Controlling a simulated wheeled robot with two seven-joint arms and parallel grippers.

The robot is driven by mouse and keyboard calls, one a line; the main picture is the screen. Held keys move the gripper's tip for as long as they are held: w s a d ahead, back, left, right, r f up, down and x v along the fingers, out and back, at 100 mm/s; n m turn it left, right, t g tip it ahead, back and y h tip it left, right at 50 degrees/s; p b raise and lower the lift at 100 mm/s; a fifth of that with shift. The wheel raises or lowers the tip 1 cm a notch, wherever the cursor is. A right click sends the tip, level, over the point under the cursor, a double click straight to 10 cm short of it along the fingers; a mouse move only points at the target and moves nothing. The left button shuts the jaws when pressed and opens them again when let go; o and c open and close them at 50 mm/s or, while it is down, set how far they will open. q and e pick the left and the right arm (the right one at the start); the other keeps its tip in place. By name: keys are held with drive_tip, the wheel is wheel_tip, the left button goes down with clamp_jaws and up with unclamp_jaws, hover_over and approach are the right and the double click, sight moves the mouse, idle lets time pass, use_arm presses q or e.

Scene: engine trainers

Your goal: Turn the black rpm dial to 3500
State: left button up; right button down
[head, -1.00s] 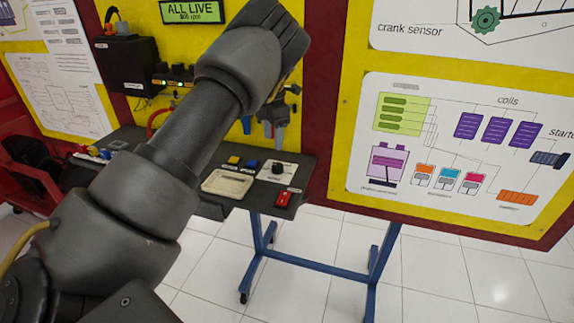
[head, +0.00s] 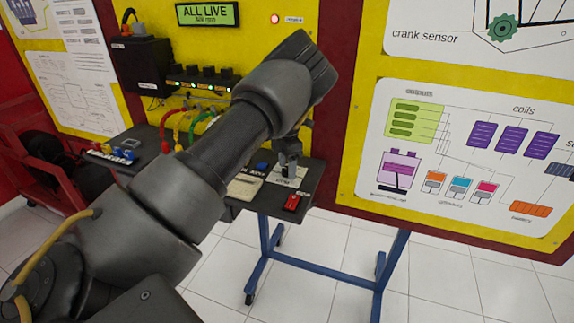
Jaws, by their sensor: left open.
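My left gripper (head: 288,164) points down over the white dial plate (head: 287,183) near the right end of the dark shelf. Its jaws are open. The black rpm dial is hidden by the gripper, so I cannot tell whether the fingers touch it. A green display (head: 208,14) at the top reads "ALL LIVE" with a small rpm line, a three-digit value that starts with 8. My right gripper is not in view.
A red switch (head: 292,202) sits just in front of the plate. A blue button (head: 262,167) and a cream tray (head: 243,187) lie to its left. Red, yellow and green cables hang behind my arm. Blue legs (head: 325,268) carry the shelf.

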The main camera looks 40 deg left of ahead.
use_arm(q)
drive_tip(key=shift+f, duration=0.25)
drive_tip(key=c, duration=1)
drive_tip(key=shift+o, duration=0.2)
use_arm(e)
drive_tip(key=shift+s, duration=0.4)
